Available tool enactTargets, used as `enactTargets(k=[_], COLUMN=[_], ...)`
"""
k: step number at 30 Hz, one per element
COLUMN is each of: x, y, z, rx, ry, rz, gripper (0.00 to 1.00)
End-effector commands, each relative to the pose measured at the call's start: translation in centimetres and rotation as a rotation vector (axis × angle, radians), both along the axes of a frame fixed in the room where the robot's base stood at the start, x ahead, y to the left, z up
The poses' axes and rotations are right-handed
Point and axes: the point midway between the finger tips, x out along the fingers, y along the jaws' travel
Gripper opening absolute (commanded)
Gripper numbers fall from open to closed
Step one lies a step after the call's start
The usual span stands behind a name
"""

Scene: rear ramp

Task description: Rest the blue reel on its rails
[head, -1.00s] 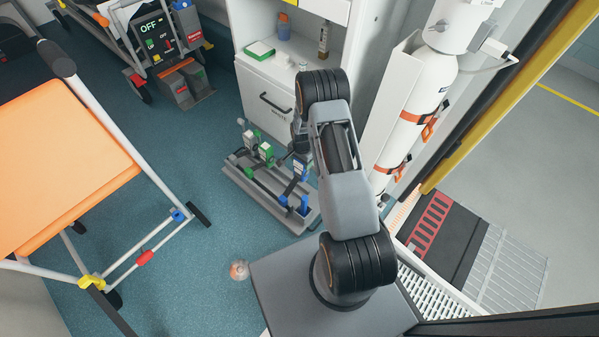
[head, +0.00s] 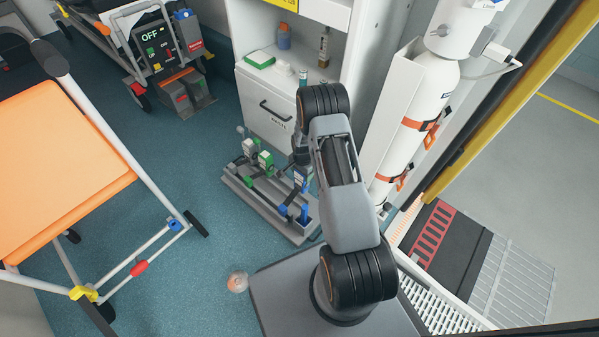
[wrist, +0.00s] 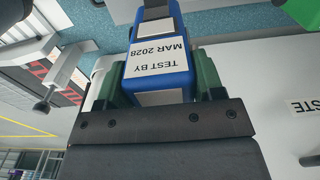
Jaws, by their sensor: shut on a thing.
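The blue reel (head: 301,180) is a blue block with a white label. In the wrist view the blue reel (wrist: 178,30) fills the space between the green fingers of my gripper (wrist: 160,78), which is shut on it. Its label reads "TEST BY MAR 2028". In the head view it is at the right end of a grey rack (head: 232,180) on the floor, near a blue post (head: 304,213). My arm hides part of this area. I cannot tell whether the reel touches its rails.
A green reel (head: 265,160) and a whitish one (head: 249,148) stand at the rack's left part. A white cabinet (head: 268,105) is behind, a strapped white cylinder (head: 425,110) to the right.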

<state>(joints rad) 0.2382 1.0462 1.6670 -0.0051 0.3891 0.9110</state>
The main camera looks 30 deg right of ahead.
Motion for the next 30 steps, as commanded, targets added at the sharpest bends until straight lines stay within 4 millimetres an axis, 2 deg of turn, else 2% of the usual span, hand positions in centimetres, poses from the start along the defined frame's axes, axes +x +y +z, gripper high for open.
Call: enactTargets(k=[30], x=[0.1], y=[0.0], z=[-7.6], rx=[-0.001], ry=[-0.003], rz=[0.0], gripper=[0.0])
